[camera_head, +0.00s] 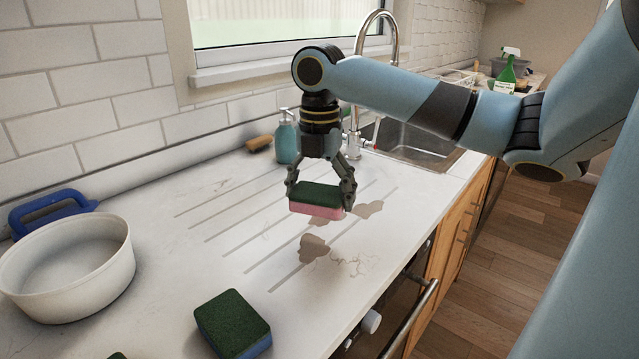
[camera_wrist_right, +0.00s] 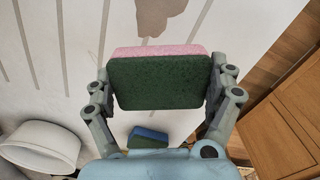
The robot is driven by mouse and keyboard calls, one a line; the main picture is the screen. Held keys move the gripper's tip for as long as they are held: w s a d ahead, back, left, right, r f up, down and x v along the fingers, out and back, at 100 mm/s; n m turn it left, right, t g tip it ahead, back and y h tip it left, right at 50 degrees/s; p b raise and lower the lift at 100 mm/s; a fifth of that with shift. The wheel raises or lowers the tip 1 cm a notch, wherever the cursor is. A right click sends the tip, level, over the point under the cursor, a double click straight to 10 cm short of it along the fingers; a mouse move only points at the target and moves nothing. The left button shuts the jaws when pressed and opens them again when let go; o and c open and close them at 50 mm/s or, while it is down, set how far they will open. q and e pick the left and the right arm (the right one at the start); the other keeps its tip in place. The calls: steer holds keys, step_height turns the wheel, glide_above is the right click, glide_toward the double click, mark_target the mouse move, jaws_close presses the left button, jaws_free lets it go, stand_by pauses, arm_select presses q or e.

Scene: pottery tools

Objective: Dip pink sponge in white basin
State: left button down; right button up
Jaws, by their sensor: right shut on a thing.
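The pink sponge (camera_head: 316,209) has a dark green scouring top and is held above the counter. My right gripper (camera_head: 320,193) is shut on it, with a finger at each end. In the right wrist view the pink sponge (camera_wrist_right: 160,80) shows its green face between the fingers of my right gripper (camera_wrist_right: 162,90). The white basin (camera_head: 100,285) is round and stands at the left of the counter, well apart from the sponge. The white basin (camera_wrist_right: 45,138) also shows at the lower left in the right wrist view. My left gripper is not in view.
A blue sponge (camera_head: 234,322) with a green top lies on the front counter. A blue-handled brush (camera_head: 50,212) lies behind the basin. A teal soap bottle (camera_head: 286,140), a tap (camera_head: 357,120) and a sink (camera_head: 410,142) are farther back. The counter between basin and gripper is clear.

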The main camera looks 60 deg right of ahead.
mark_target(320, 231)
steer(key=shift+f+b, duration=1.65)
steer(key=shift+f, duration=1.35)
steer(key=o, duration=0.5)
steer(key=shift+c, duration=0.2)
steer(key=shift+r, duration=0.2)
steer(key=shift+r+p, duration=0.45)
steer(key=shift+p, duration=0.3)
